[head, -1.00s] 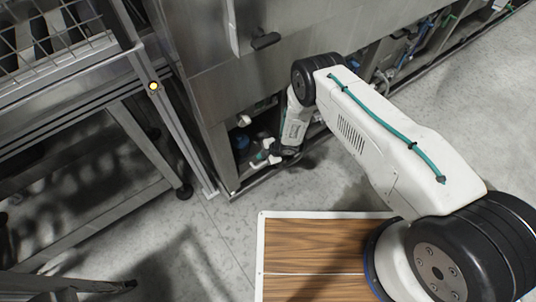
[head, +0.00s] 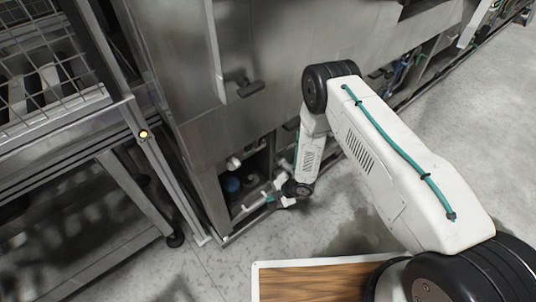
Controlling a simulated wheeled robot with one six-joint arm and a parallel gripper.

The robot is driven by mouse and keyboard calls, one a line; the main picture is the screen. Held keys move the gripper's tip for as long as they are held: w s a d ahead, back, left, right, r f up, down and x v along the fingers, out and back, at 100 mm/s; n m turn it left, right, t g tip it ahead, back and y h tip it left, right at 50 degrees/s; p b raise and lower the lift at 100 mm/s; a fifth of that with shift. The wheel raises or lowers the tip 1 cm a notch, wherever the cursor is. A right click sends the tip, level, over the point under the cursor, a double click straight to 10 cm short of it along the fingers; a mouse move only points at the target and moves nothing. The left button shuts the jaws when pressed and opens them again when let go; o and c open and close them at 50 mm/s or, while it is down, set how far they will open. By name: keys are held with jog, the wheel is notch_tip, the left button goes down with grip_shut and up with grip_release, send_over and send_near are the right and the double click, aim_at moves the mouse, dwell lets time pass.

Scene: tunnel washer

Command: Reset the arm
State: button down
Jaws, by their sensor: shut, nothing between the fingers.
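My arm reaches from the lower right toward the steel washer (head: 260,110) and bends down at its elbow. My gripper (head: 264,198) hangs low at the end of the arm, in front of the open lower bay of the washer. It is small in the head view, shut, and no object shows in it. Whether it touches the machine's lower frame cannot be told.
A steel rack with a wire basket (head: 45,85) stands at the left, with a lit yellow button (head: 143,134) on its post. A black door handle (head: 250,88) sticks out from the washer. Grey floor (head: 180,275) lies clear in front.

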jog(key=s+d+r+m+g+h, duration=0.25)
jog(key=d+m+h, duration=0.35)
jog(key=d, duration=0.4)
jog(key=d+r+m+g+h, duration=0.15)
jog(key=d+r+m, duration=0.3)
jog(key=r, duration=0.95)
jog(key=d+r+m+h, duration=0.3)
jog(key=d+r+m, duration=0.15)
jog(key=r, duration=0.95)
jog(key=s+d+r+m+t+y, duration=0.1)
jog(key=s+r+m, duration=0.2)
jog(key=s+r, duration=0.5)
jog(key=s+d+r+m+t+y, duration=0.1)
jog(key=s+r+m, duration=0.2)
jog(key=s+r, duration=0.6)
jog(key=s+d+r+m+t+y, duration=0.1)
jog(key=s+r, duration=0.8)
jog(key=r, duration=1.1)
jog(key=shift+s+d+m, duration=0.2)
jog(key=shift+d+m, duration=0.3)
jog(key=shift+m, duration=0.5)
